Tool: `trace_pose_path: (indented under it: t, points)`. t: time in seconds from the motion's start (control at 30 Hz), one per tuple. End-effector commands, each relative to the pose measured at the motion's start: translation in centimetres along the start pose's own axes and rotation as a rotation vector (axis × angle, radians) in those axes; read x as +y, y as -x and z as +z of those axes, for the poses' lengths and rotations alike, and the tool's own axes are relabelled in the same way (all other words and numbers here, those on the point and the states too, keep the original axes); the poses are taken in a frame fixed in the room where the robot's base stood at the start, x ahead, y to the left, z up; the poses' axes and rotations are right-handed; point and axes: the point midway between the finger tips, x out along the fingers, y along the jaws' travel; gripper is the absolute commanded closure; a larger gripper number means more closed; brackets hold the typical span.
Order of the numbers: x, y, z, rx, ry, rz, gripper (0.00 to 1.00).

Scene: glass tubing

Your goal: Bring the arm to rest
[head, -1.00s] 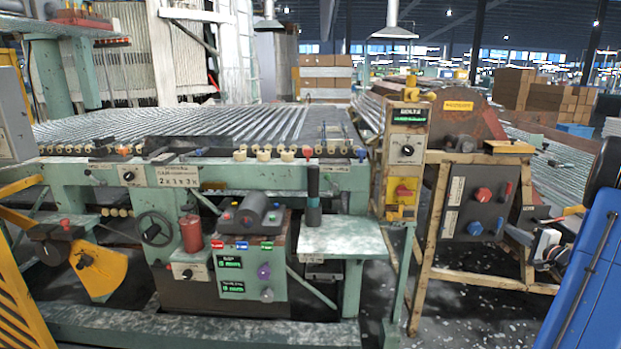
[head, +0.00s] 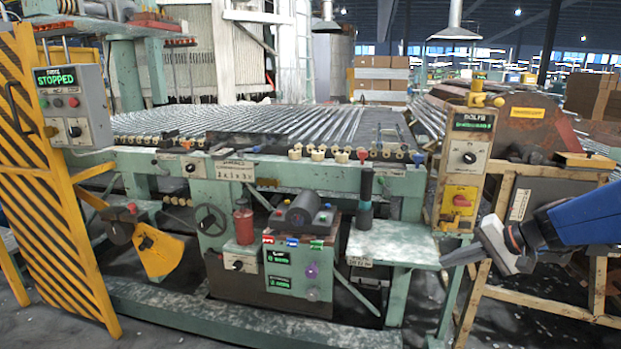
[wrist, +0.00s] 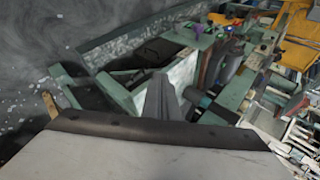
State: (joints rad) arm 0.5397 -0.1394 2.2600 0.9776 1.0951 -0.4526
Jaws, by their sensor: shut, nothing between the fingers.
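My gripper (head: 462,256) is at the right in the head view, at the end of my blue arm. It points left, in front of the wooden-framed stand and near the right end of the pale green side shelf (head: 395,243). In the wrist view my gripper's grey fingers (wrist: 162,97) are together, with nothing visible between them. The pale shelf top and the green machine frame show beyond them. I cannot tell the exact gap between my gripper and the shelf edge.
The green tubing machine (head: 130,165) carries rows of glass tubes. A yellow switch post (head: 462,170) and wooden-framed stand (head: 530,300) are near my arm. A striped yellow guard (head: 45,200) and a control box reading STOPPED (head: 72,105) stand left. Grey floor shows in front.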

Motion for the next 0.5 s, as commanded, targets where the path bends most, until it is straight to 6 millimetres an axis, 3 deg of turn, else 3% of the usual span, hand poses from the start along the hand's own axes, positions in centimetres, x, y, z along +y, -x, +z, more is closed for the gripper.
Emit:
trace_pose_path:
  t: [0.03,0.2,0.5]
  points:
    - [-0.5,-0.1,2.1,-0.019,0.037,0.033,1.00]
    - [-0.6,-0.1,8.3,-0.071,0.147,0.160,1.00]
    - [1.4,1.6,17.0,-0.095,0.354,0.371,1.00]
